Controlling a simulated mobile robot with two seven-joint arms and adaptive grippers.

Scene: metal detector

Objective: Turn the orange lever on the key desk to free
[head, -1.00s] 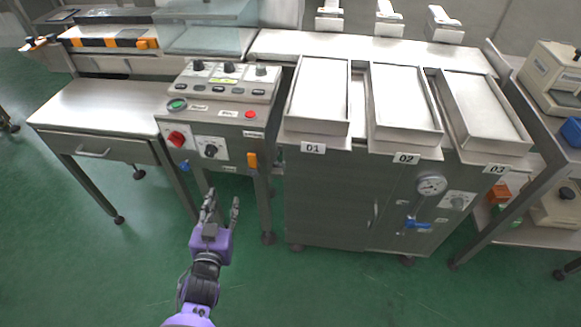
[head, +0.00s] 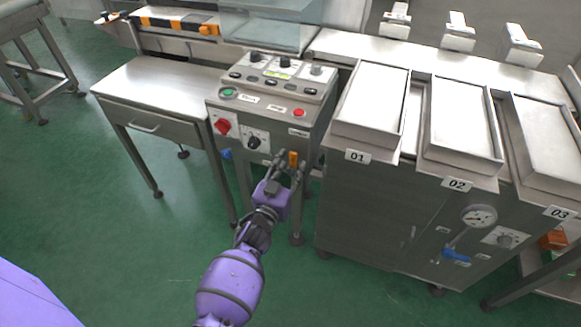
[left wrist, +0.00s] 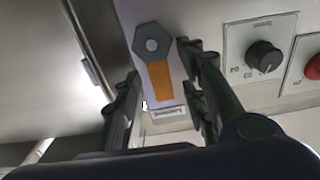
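The orange lever (head: 293,158) is on the front face of the key desk (head: 314,118), near its right side in the head view. In the left wrist view the lever (left wrist: 160,79) hangs straight down from a grey hexagonal hub (left wrist: 152,43), with a small label (left wrist: 168,113) below it. My left gripper (head: 290,161) is at the lever. In the left wrist view its dark fingers (left wrist: 161,92) are spread, one on each side of the lever, with gaps visible; contact cannot be seen. My right gripper is not in view.
A black rotary knob (head: 254,142), a red switch (head: 222,126) and a blue knob (head: 226,154) are left of the lever in the head view. A steel table (head: 160,88) stands left; a cabinet (head: 365,215) with trays stands right. Green floor is open in front.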

